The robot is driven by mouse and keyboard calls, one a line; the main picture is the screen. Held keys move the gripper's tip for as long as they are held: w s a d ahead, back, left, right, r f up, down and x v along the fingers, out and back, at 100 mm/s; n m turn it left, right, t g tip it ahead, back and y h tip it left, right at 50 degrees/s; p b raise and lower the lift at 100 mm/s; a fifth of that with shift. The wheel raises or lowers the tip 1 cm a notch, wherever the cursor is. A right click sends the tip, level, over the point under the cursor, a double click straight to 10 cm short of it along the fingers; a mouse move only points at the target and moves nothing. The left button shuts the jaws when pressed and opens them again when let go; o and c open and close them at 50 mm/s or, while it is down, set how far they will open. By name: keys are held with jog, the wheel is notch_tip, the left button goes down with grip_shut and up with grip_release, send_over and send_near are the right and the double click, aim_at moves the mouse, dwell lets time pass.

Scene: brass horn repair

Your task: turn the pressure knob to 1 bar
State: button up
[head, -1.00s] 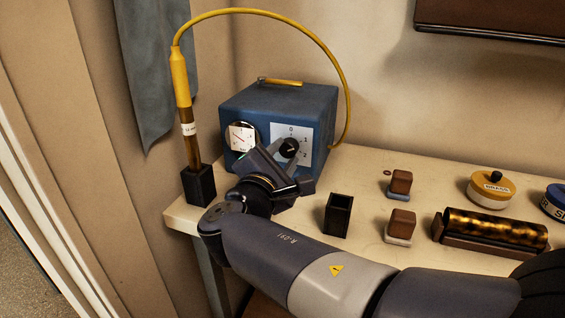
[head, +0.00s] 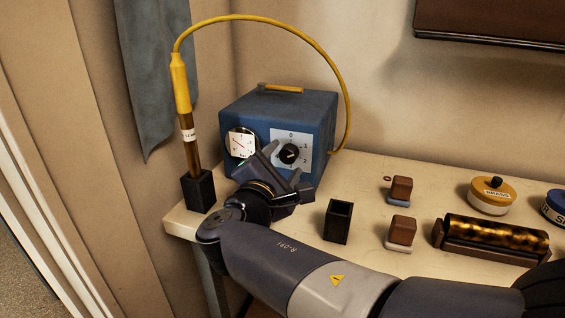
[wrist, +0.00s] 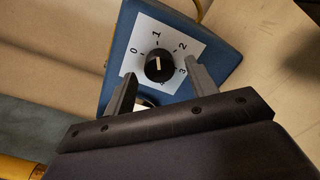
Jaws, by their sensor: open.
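The black pressure knob (head: 289,154) sits on a white scale plate (head: 276,133) on the front of the blue pressure unit (head: 325,125). In the wrist view the knob (wrist: 159,67) has a white pointer line aimed about at the 1 on the scale (wrist: 148,25). My gripper (head: 284,168) is open and empty just in front of the unit. In the wrist view its fingers (wrist: 159,76) appear on either side of the knob's lower part, apart from it. A round gauge (head: 241,143) is left of the knob; its reading is too small to tell.
A yellow cable (head: 338,70) arches from the unit to a yellow-handled tool (head: 181,85) in a black holder (head: 198,190).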

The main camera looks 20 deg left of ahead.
jog(key=s+p, duration=0.1)
jog(key=s, duration=0.9)
jog(key=shift+s+a, duration=0.25)
jog(key=shift+a, duration=0.15)
jog(key=w, duration=0.7)
jog(key=w+d+b, duration=0.1)
jog(key=w, duration=0.3)
jog(key=shift+s+a, duration=0.1)
jog(key=shift+s, duration=0.1)
